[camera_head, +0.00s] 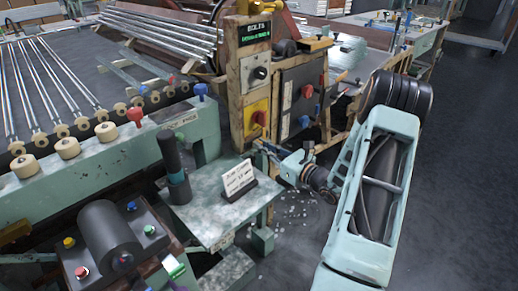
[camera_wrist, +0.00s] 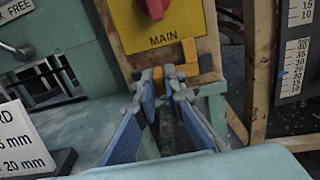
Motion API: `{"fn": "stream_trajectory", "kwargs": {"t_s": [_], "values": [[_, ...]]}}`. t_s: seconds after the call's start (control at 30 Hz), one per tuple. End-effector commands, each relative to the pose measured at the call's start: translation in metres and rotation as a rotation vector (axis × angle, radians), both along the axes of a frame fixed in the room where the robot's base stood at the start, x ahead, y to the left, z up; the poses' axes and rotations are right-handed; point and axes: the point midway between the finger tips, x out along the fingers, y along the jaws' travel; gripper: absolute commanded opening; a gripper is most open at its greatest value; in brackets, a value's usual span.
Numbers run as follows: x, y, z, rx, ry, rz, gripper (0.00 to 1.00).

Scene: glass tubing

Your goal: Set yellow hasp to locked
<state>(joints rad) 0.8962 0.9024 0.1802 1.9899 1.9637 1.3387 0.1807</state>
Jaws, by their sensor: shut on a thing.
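The yellow hasp (camera_wrist: 189,50) is on the wooden post just under the yellow panel marked MAIN (camera_wrist: 160,22). It shows as an upright yellow piece with a lower yellow part at the fingertips. My gripper (camera_wrist: 165,76) reaches up to the hasp from below, its two blue-grey fingers closed on its lower part. The exact contact is partly hidden by the fingertips. In the head view my gripper (camera_head: 272,150) is at the post's lower part, below the yellow panel (camera_head: 257,119); the hasp is too small to make out there.
A red knob (camera_wrist: 154,8) sits on the panel. A dark panel with a scale (camera_wrist: 294,68) stands to the right. A white sign card (camera_head: 239,179) stands on the green bench (camera_head: 205,215) at the left. Open floor (camera_head: 455,200) lies at the right.

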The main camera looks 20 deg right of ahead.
Motion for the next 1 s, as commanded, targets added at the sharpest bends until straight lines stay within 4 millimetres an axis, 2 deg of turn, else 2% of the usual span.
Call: {"fn": "stream_trajectory", "kwargs": {"t_s": [0.2, 0.23, 0.4, 0.67, 0.77, 0.87, 1.0], "values": [[0.001, -0.006, 0.001, -0.002, -0.001, -0.012, 0.00], [0.001, -0.006, 0.001, -0.003, -0.001, -0.013, 0.12], [0.001, -0.005, 0.001, -0.003, -0.001, -0.011, 0.28], [0.000, -0.004, 0.000, -0.002, -0.001, -0.008, 0.28], [-0.006, -0.007, 0.000, -0.001, 0.001, -0.010, 0.28], [-0.020, -0.012, 0.000, -0.002, 0.000, -0.011, 0.28], [-0.048, -0.023, 0.000, 0.000, 0.001, -0.013, 0.28]]}}
